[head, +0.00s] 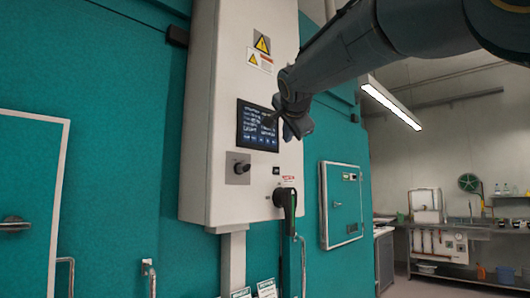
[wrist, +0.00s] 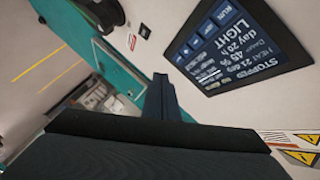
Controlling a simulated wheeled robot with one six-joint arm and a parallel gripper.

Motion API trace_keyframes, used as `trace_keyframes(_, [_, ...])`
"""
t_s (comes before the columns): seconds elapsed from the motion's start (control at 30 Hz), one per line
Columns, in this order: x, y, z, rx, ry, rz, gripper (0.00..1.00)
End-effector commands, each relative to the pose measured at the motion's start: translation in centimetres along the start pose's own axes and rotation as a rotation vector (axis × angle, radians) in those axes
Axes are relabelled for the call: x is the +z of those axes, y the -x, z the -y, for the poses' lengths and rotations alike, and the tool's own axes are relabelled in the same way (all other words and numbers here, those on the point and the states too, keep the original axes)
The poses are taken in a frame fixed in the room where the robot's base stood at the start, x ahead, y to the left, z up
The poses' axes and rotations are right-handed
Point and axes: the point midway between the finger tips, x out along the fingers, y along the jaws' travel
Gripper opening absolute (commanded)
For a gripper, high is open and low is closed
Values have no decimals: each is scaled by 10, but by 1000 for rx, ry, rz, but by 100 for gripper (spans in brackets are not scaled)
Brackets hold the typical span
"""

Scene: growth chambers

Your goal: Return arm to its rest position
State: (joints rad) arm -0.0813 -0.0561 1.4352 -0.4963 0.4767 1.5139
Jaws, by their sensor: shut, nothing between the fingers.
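My arm reaches in from the upper right of the head view. My gripper (head: 275,118) is at the right edge of the touchscreen (head: 258,126) on the white control cabinet (head: 225,190). In the wrist view, my gripper's fingers (wrist: 163,90) are together with nothing between them. The wrist view shows the screen (wrist: 240,42) tilted, with the words "STOPPED" and "LIGHT" readable. I cannot tell whether the fingertips touch the screen.
A rotary knob (head: 241,168) and a black handle (head: 287,204) are on the cabinet below the screen. A teal door with a grey handle (head: 14,223) is at left. Open room lies right of the cabinet.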

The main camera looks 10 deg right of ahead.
Motion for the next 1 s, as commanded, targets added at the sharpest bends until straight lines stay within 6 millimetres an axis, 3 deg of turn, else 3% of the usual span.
trace_keyframes(0.23, [2,-1,-3,5,5,3,0])
trace_keyframes(0.37, [20,-13,-30,48,56,35,0])
trace_keyframes(0.47, [48,-28,-74,115,140,90,0])
trace_keyframes(0.7, [132,-45,-218,296,394,292,0])
trace_keyframes(0.87, [186,-33,-315,392,550,452,0])
trace_keyframes(1.0, [228,-6,-398,461,675,609,0])
